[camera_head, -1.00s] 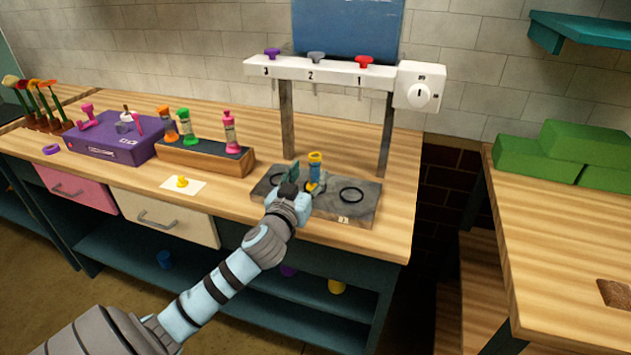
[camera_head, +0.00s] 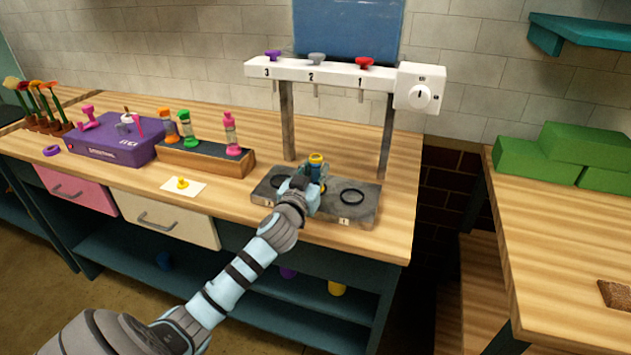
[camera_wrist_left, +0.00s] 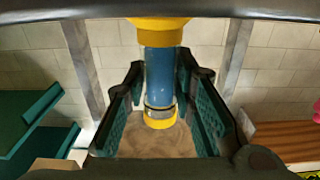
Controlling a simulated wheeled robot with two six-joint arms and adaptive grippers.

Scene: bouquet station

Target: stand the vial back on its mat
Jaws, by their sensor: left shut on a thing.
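The vial (camera_head: 316,161) has a yellow cap, a blue body and a yellow lower end; it stands upright at the middle place of the grey stand base. My left gripper (camera_head: 308,179) is at the vial, partly covering it in the head view. In the left wrist view the vial (camera_wrist_left: 159,78) is between the two dark green-padded fingers (camera_wrist_left: 163,100), which are shut on it. A small white mat (camera_head: 197,188) lies on the bench to the left, with a small yellow piece (camera_head: 182,183) on it. My right gripper is not in view.
A wooden rack (camera_head: 203,163) with bottles and a purple box (camera_head: 105,144) stand to the left.

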